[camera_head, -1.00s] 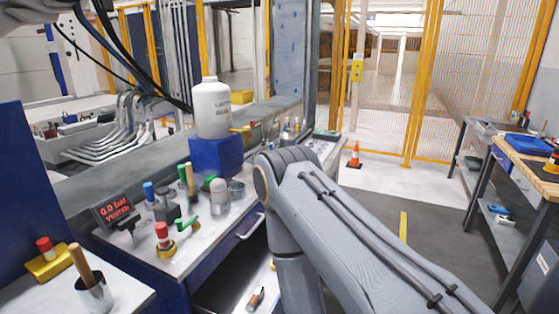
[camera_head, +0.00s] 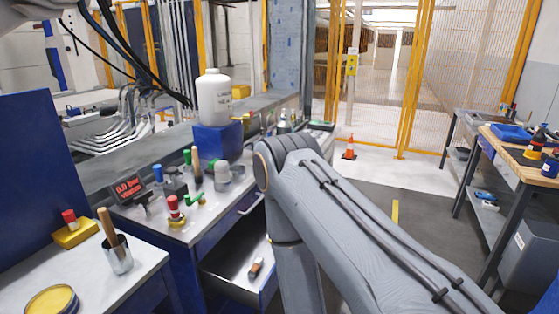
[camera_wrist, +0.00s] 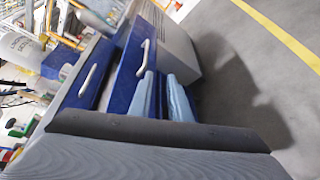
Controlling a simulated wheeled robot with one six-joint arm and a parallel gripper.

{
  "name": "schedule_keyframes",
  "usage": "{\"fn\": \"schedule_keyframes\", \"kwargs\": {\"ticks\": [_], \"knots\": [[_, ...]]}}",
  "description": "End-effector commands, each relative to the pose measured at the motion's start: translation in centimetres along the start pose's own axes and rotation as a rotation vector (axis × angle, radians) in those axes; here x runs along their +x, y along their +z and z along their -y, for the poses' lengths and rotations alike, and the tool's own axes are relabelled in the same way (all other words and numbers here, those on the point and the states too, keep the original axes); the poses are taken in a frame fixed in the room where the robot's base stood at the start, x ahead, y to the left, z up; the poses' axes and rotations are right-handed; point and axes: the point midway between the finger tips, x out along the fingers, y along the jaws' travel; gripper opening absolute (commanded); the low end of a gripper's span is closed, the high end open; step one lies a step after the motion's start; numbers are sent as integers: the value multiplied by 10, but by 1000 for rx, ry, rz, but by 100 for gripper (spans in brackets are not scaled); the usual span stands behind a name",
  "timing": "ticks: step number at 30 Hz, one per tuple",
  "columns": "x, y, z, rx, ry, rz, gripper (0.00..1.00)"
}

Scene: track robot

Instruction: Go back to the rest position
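My grey arm fills the lower right of the head view, and my gripper is out of sight there. In the wrist view my gripper (camera_wrist: 161,97) shows as two light-blue fingers with a narrow gap between them and nothing seen in it. Behind the fingers are the blue drawer fronts with pale handles (camera_wrist: 145,64) and grey floor. A white bottle (camera_head: 214,100) stands on a blue block (camera_head: 217,140) on the bench.
An open drawer (camera_head: 227,264) holds a small brush-like item (camera_head: 256,267). A metal cup (camera_head: 118,257) and a yellow tin (camera_head: 51,302) stand on the near-left table. A wooden-topped table (camera_head: 520,165) stands at right. An orange cone (camera_head: 349,148) stands beyond open floor.

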Motion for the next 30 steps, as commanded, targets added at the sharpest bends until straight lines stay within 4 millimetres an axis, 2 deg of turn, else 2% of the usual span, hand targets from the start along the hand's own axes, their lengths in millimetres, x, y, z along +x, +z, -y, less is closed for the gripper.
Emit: {"fn": "schedule_keyframes", "kwargs": {"ticks": [11,20,26,30], "knots": [[16,9,-11,223,-118,-28,17],[27,25,-32,575,-319,-53,17],[16,42,-52,871,-515,-41,17],[-1,58,-65,1054,-655,-8,17]]}}
